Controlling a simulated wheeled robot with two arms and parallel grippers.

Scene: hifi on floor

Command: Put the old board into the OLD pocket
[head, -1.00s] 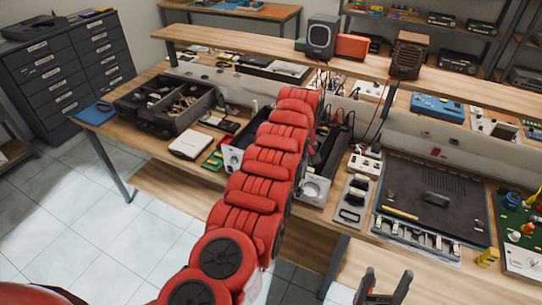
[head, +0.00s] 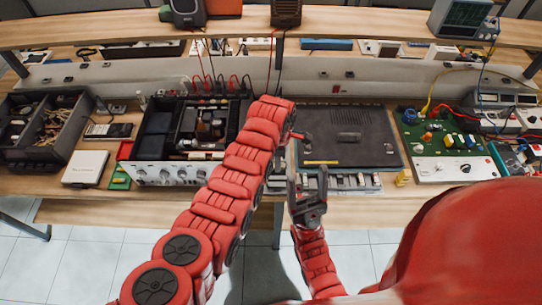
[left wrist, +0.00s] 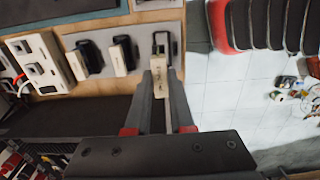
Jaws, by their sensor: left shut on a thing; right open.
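My left gripper (left wrist: 159,84) is shut on a small cream piece (left wrist: 158,68) with dark marks; I cannot tell whether this is the old board. The piece is at the edge of a grey plate (left wrist: 146,28) with black loops and cream blocks. In the head view the left arm hides its gripper and most of this plate. My right gripper (head: 308,186) is open and empty at the table's front edge. The opened hifi (head: 168,173) stands left of my left arm. A small green board (head: 120,180) lies beside it. I cannot read any OLD label.
A dark mat (head: 352,133) with a row of small parts along its front lies right of my left arm. A green circuit board (head: 440,136) and meters stand further right. A white box (head: 86,168) and dark parts bin (head: 38,125) are left. A shelf runs behind.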

